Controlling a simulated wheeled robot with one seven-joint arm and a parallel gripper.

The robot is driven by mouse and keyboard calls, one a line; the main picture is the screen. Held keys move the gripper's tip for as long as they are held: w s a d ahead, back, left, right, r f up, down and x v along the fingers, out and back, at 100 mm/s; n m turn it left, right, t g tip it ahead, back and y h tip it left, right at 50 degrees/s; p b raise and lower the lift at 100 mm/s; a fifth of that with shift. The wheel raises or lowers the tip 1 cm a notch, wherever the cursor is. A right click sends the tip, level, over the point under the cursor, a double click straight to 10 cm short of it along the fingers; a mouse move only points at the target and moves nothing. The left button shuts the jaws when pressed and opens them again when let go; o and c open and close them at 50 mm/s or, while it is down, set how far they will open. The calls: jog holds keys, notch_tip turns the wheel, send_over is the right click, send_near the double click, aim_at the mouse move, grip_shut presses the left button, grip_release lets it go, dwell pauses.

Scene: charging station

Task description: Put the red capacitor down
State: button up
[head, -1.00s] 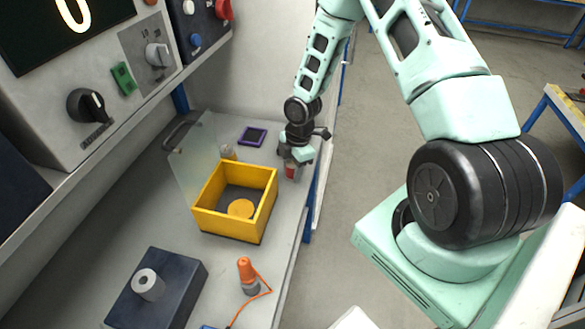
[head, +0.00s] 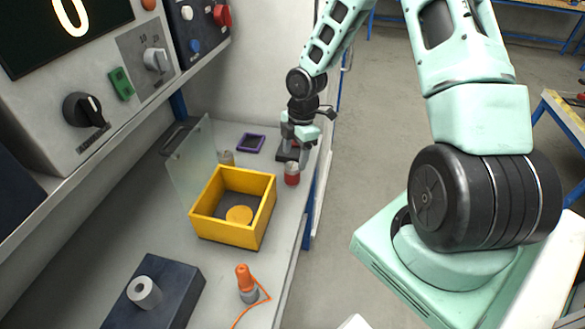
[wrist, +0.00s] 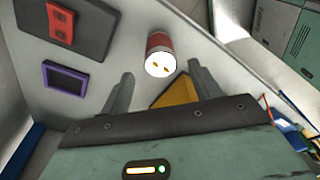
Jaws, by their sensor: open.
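The red capacitor (head: 291,174) stands upright on the grey bench, near its right edge and beside the yellow box. In the wrist view the capacitor (wrist: 160,55) shows its pale top with two small terminals, beyond and between the fingertips. My gripper (head: 303,150) is just behind and above the capacitor in the head view, apart from it. Its two fingers (wrist: 161,72) are spread wide with nothing between them.
An open yellow box (head: 213,223) with a yellow disc inside stands left of the capacitor. An orange-topped probe (head: 245,280) stands in front.

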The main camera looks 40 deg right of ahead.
aim_at(295, 165)
jog(key=r, duration=0.3)
jog(key=shift+d+r, duration=0.25)
jog(key=shift+d, duration=0.05)
jog(key=shift+a+r, duration=0.25)
jog(key=shift+r, duration=0.05)
jog(key=s+a+r+m+h, duration=0.1)
jog(key=s+a+r+m, duration=0.1)
jog(key=s+a+r, duration=0.4)
jog(key=s+a+r+m, duration=0.2)
jog(key=s+a+r, duration=0.15)
jog(key=a, duration=0.55)
jog(key=s+a+r+m+h, duration=0.1)
jog(key=s+a+r+m, duration=0.1)
jog(key=s+a+r, duration=0.4)
jog(key=s+a+m, duration=0.3)
jog(key=s+a, duration=0.1)
jog(key=s, duration=0.4)
jog(key=shift+s+a+r+y, duration=0.25)
jog(key=shift+s+y, duration=0.1)
jog(key=shift+y, duration=0.05)
jog(key=shift+o, duration=0.5)
